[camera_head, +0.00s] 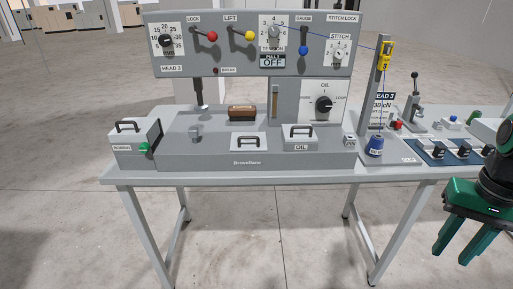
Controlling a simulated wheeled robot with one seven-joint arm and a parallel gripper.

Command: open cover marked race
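Two low covers with black handles sit on the grey machine bed. The left cover (248,143) has a small label that is too small to read surely; it may be the race cover. The right cover (300,138) is marked OIL. Both look closed. My gripper (452,256) is at the lower right, in front of the table and well apart from the covers. Its two green fingers point down and stand apart, with nothing seen between them.
A grey box (137,139) with a handle and green knob stands at the left. A brown block (242,113) lies behind the covers. The control panel (250,45) rises above the bed. A yellow-topped post (385,55), blue spool (375,146) and switches stand right.

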